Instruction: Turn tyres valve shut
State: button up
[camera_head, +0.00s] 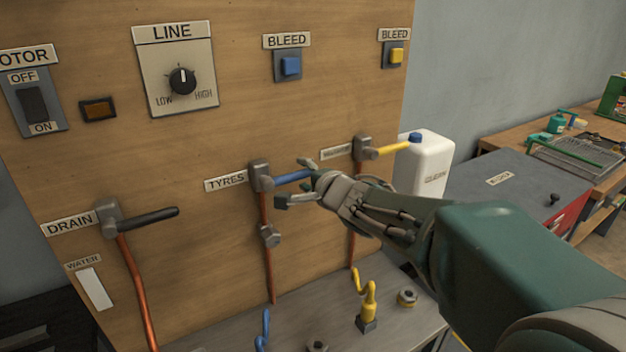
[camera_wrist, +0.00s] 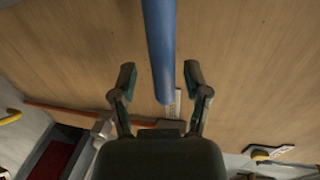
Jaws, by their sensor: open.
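The tyres valve (camera_head: 262,176) is a grey metal body on the wooden panel, beside its TYRES label (camera_head: 226,181). Its blue lever (camera_head: 290,177) points right, roughly across the vertical copper pipe below. My gripper (camera_head: 294,183) is at the lever's free end, with one finger above and one below it. The lever's outer end is partly hidden by the gripper. In the wrist view the blue lever (camera_wrist: 159,40) runs between the two spread fingers of my gripper (camera_wrist: 160,80). Gaps show on both sides, so the fingers look open and not closed on it.
A valve with a yellow lever (camera_head: 390,149) is just right of my gripper. The drain valve's black lever (camera_head: 150,217) is at lower left. Blue (camera_head: 290,66) and yellow (camera_head: 397,55) bleed buttons are above. A white jug (camera_head: 425,165) stands behind my arm.

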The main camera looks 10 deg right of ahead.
jog(key=v, duration=1.1)
jog(key=shift+s, duration=0.3)
jog(key=shift+d, duration=0.15)
jog(key=s+d+f+n+g+h, duration=0.3)
jog(key=s+d+n+h, duration=0.25)
jog(key=h, duration=0.25)
jog(key=s+a+f+n+g+y, duration=0.1)
jog(key=s+a+f+n+g, duration=0.1)
jog(key=s, duration=0.4)
jog(key=s+a+f+n+g+y, duration=0.2)
jog(key=s+a+f+n+g, duration=0.1)
jog(key=s+f+n, duration=0.3)
jog(key=shift+s+f+n+g, duration=0.15)
jog(key=shift+s+n+g, duration=0.45)
jog(key=shift+g, duration=0.1)
jog(key=shift+o, duration=0.3)
jog(key=shift+a, duration=0.1)
